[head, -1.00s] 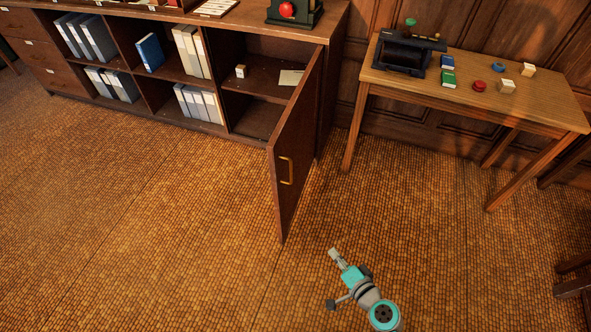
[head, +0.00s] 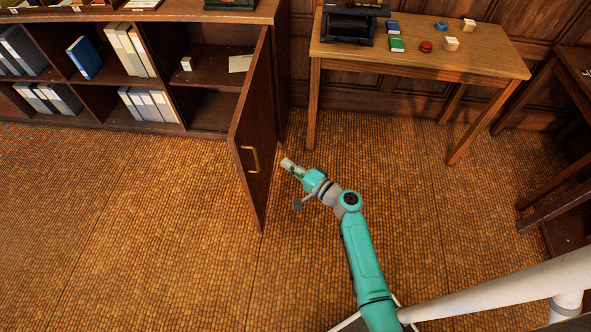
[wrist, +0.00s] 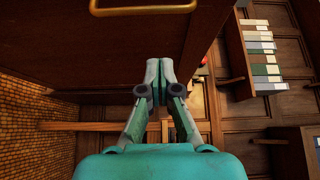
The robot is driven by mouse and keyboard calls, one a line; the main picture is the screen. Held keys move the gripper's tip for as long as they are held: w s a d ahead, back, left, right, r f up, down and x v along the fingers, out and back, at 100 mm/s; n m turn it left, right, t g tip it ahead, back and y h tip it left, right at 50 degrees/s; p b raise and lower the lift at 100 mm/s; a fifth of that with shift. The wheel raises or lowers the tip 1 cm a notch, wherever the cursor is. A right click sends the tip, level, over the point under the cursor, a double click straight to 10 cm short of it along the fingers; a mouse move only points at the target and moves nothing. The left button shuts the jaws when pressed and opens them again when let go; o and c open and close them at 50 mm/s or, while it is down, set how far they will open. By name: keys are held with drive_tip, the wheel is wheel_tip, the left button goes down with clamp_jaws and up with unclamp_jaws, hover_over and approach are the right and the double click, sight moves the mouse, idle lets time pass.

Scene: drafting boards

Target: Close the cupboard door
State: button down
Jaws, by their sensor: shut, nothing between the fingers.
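The cupboard door (head: 258,115) is dark brown wood and stands open, swung out from the right end of the low cabinet (head: 210,107). Its brass handle (head: 250,158) is on the face turned to the right. The handle also shows at the top of the wrist view (wrist: 143,9), above the door panel (wrist: 110,60). My gripper (head: 287,163) is just right of the door, on the handle side. In the wrist view, my gripper's fingertips (wrist: 160,68) are together and empty, below the handle. I cannot tell whether they touch the door.
Behind the door, the open compartment holds a small white block (head: 187,63) and a pale card (head: 240,63). Binders (head: 150,104) fill other shelves. A wooden table (head: 430,62) with small objects stands at the back right. The floor left of the door is clear.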

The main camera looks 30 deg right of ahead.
drive_tip(key=w+a, duration=0.5)
drive_tip(key=shift+w+a, duration=0.15)
drive_tip(key=shift+w, duration=0.2)
